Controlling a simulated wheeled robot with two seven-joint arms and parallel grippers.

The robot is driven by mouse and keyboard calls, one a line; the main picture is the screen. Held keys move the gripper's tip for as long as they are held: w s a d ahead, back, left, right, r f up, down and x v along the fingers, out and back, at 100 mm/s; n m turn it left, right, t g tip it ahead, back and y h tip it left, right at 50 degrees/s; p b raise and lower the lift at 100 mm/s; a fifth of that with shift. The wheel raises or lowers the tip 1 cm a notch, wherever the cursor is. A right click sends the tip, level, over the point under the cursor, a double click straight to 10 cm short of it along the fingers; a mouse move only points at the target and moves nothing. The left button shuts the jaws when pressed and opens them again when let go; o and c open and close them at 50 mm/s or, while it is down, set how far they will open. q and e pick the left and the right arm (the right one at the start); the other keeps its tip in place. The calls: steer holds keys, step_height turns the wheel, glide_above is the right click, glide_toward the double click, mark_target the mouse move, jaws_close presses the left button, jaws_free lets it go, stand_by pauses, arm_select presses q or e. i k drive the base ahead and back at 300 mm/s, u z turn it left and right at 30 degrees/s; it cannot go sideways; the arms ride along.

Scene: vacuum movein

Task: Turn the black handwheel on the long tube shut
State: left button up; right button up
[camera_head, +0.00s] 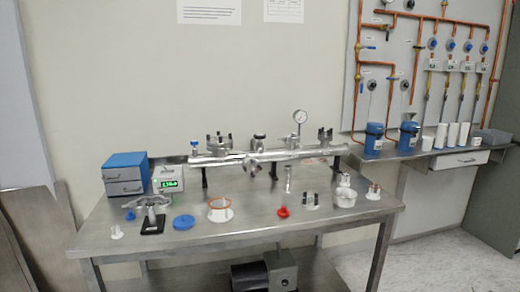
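The long tube (290,155) is a shiny metal pipe lying level from left to right on dark supports above the steel table. A small black-topped fitting (259,138) stands on top of the tube near its middle and looks like the black handwheel. A darker metal fitting (252,164) sticks out from the tube's front, just below it. The picture is too small to show how far the handwheel is turned. Neither of my grippers is in view.
The steel table (250,242) holds a blue drawer box (126,174), a meter with a green display (168,184), a blue disc (183,222), a red piece (284,212) and several loose fittings. A pressure gauge (300,116) rises behind the tube.

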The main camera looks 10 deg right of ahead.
mark_target(259, 136)
steer(key=z, duration=2.25)
steer(key=i, duration=1.6)
steer(key=u, duration=1.15)
